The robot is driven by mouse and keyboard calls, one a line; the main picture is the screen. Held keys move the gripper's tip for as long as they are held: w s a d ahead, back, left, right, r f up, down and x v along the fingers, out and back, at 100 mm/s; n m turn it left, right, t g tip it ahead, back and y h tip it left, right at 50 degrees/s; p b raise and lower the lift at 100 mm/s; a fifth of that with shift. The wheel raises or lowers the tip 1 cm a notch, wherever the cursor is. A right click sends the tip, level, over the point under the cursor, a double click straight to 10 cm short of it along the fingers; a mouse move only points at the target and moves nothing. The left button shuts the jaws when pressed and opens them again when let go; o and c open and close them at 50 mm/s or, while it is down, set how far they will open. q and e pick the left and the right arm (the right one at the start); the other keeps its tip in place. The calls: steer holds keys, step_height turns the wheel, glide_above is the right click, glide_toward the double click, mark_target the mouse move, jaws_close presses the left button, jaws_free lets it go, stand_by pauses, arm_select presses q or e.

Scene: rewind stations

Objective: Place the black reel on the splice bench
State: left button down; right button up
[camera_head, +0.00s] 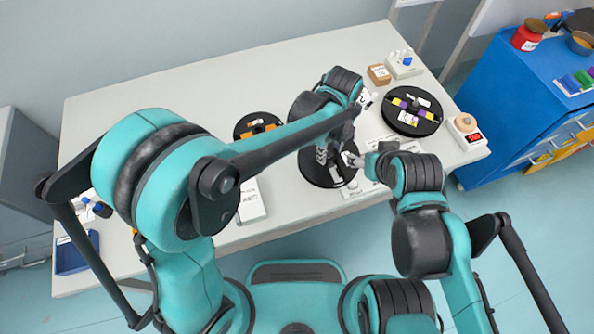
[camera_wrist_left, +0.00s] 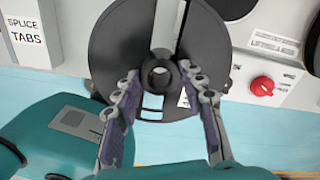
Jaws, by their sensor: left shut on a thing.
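The black reel (camera_head: 318,176) is at the front middle of the white table, partly hidden by my left arm. In the left wrist view the black reel (camera_wrist_left: 112,40) fills the top middle, with a round hub and a pale label. My left gripper (camera_head: 330,153) is over it; in the wrist view its two purple-padded fingers (camera_wrist_left: 158,76) are shut on the reel at its hub. Whether the reel touches the surface below is unclear. My right gripper (camera_head: 358,160) is close on the right; its jaws are too small to read. A pale panel with a red knob (camera_wrist_left: 262,86) lies beside the reel.
A reel with orange marks (camera_head: 246,122) and one with purple and yellow marks (camera_head: 425,122) lie on the table. A splice tabs box (camera_head: 251,205) stands left of the black reel. A blue cabinet (camera_head: 510,90) is at right. The table's back left is clear.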

arm_select(q)
steer(key=shift+s+a+f+b, duration=0.5)
steer(key=shift+a+f+b, duration=0.3)
steer(key=shift+a+f, duration=0.9)
steer(key=shift+s+a+f+b, duration=0.55)
steer(key=shift+a+f+b, duration=0.2)
steer(key=shift+a+f, duration=0.95)
steer(key=shift+s+a+f+b, duration=0.5)
steer(key=shift+a+f+b, duration=0.3)
steer(key=shift+a+f, duration=0.85)
steer(key=shift+f, duration=0.25)
steer(key=c, duration=0.9)
jaws_free()
steer(key=shift+r, duration=0.1)
